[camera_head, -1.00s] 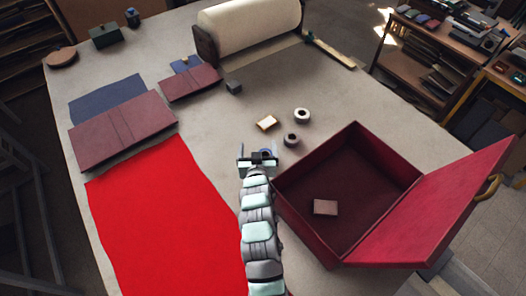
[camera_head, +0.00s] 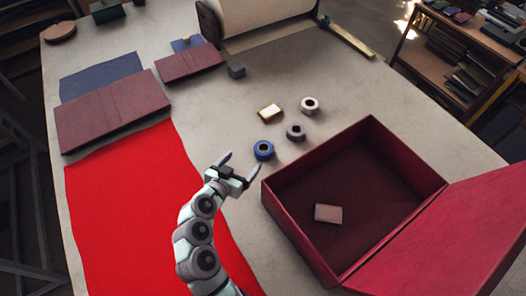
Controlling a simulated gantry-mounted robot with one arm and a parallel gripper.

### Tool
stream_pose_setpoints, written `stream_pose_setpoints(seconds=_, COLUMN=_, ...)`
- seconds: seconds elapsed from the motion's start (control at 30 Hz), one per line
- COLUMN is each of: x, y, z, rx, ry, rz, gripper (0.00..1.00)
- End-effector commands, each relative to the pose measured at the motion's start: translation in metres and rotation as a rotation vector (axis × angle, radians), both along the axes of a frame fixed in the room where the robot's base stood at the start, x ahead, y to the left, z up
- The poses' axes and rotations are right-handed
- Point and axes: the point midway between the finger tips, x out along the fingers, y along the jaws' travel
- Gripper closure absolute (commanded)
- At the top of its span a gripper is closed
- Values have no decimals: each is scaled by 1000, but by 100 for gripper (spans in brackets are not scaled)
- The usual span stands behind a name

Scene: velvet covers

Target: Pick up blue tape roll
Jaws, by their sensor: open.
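The blue tape roll (camera_head: 264,150) lies on the table, left of the red box and below the small orange-edged block. My gripper (camera_head: 240,165) is open and empty. Its fingers point up and to the right, with the roll just beyond the fingertips. The roll looks apart from both fingers; the exact gap and height cannot be told from this view.
A grey roll (camera_head: 296,132) and a white roll (camera_head: 310,105) lie near the blue one, with an orange-edged block (camera_head: 270,112). The open red box (camera_head: 297,240) stands to the right, holding a pinkish block (camera_head: 328,213). Red cloth (camera_head: 120,210) lies left.

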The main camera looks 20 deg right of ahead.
Motion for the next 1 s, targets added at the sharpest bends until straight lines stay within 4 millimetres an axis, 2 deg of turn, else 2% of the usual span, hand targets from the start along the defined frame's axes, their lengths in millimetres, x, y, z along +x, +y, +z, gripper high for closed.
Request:
stream_pose_setpoints(seconds=0.03, x=-5, y=2, z=-5, rx=-1, ry=-16, rz=-32, gripper=13)
stream_pose_setpoints(seconds=0.17, x=-12, y=-6, z=-3, rx=-1, ry=-35, rz=-90, gripper=13)
stream_pose_setpoints(seconds=0.4, x=9, y=-35, z=-14, rx=-2, ry=-35, rz=-95, gripper=13)
stream_pose_setpoints(seconds=0.5, x=15, y=-41, z=-17, rx=0, ry=-40, rz=-91, gripper=13)
stream_pose_setpoints(seconds=0.67, x=18, y=-48, z=-21, rx=0, ry=-37, rz=-91, gripper=13)
stream_pose_setpoints(seconds=1.0, x=36, y=-82, z=-39, rx=0, ry=-34, rz=-91, gripper=13)
